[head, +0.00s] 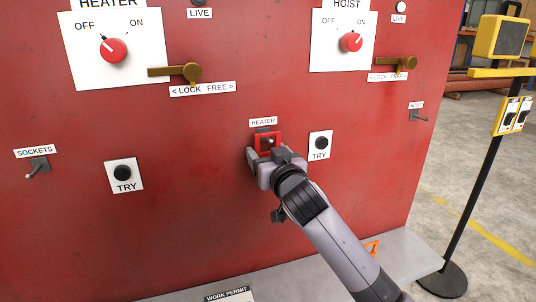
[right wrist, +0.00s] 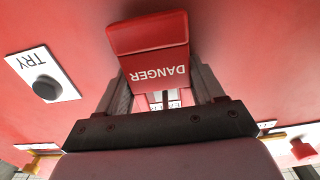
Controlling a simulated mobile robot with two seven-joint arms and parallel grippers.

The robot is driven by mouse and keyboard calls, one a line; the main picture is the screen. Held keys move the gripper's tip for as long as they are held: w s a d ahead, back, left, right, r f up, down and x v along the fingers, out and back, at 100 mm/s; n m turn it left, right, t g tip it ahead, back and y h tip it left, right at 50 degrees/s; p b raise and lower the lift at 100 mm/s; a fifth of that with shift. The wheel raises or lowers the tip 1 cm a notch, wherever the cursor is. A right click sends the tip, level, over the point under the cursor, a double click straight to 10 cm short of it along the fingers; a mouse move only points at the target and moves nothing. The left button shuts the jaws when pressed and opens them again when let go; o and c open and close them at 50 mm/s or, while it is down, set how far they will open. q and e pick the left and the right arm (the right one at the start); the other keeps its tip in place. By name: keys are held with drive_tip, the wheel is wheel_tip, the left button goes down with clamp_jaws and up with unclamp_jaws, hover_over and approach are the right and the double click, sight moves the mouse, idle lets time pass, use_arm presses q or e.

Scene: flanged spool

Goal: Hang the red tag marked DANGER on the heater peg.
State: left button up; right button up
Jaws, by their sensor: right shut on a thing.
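The red DANGER tag (head: 258,141) is at the panel under the HEATER label (head: 263,122) in the head view. My right gripper (head: 268,150) is shut on the tag. In the right wrist view the tag (right wrist: 150,36) shows its white DANGER lettering upside down, between the fingers of my right gripper (right wrist: 160,88). The heater peg (head: 263,130) is mostly hidden behind the tag and gripper; I cannot tell whether the tag is around it or only in front of it. My left gripper is not in view.
A TRY button (head: 321,143) is close to the right of the gripper, another (head: 123,173) farther left. The SOCKETS peg (head: 38,167) and HOIST peg (head: 419,116) stick out of the panel. An orange item (head: 372,248) is on the grey ledge (head: 405,262). A post (head: 477,190) stands right.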

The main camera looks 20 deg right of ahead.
drive_tip(key=o, duration=1.1)
drive_tip(key=shift+s, duration=0.1)
drive_tip(key=shift+s, duration=3.5)
drive_tip(key=s+f+g+p, duration=0.1)
drive_tip(key=s+f, duration=0.2)
drive_tip(key=f, duration=0.3)
drive_tip(key=s+f+n+g+y+p, duration=0.1)
drive_tip(key=s+f+g, duration=0.15)
drive_tip(key=f, duration=0.45)
drive_tip(key=s+f+g, duration=0.1)
drive_tip(key=s+f, duration=0.3)
drive_tip(key=f, duration=0.2)
drive_tip(key=s+d+f+g+p, duration=0.1)
drive_tip(key=s+f, duration=0.5)
drive_tip(key=s, duration=0.3)
drive_tip(key=s+d+f+n+g+p, duration=0.1)
drive_tip(key=s+f+g, duration=0.1)
drive_tip(key=s+f, duration=0.5)
drive_tip(key=s, duration=0.2)
drive_tip(key=shift+s+y+p, duration=0.3)
drive_tip(key=shift+s, duration=0.1)
